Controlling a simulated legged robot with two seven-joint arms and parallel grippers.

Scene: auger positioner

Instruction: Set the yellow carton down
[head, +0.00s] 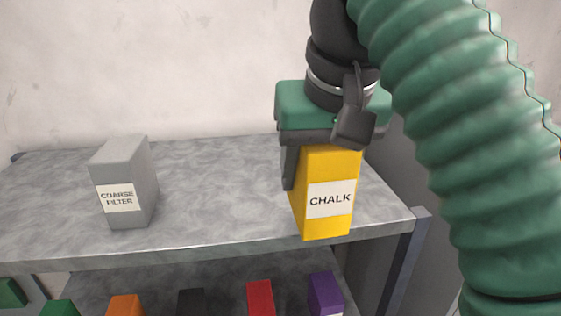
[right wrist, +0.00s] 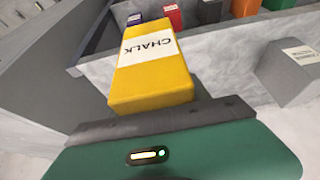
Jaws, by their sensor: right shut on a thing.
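The yellow carton (head: 325,225), labelled CHALK, is upright at the right end of the grey shelf top, close to its front edge. My right gripper (head: 318,165) comes down on it from above, with its fingers at the carton's sides, and is shut on it. In the right wrist view the yellow carton (right wrist: 150,85) lies directly beyond the gripper (right wrist: 165,122). I cannot tell whether the carton's base touches the shelf top. My left gripper is not in view.
A grey carton (head: 125,185) labelled COARSE FILTER stands at the left on the shelf top (head: 220,190). The surface between the two cartons is clear. On the lower level are several boxes, among them a red box (head: 260,297) and a purple box (head: 325,293).

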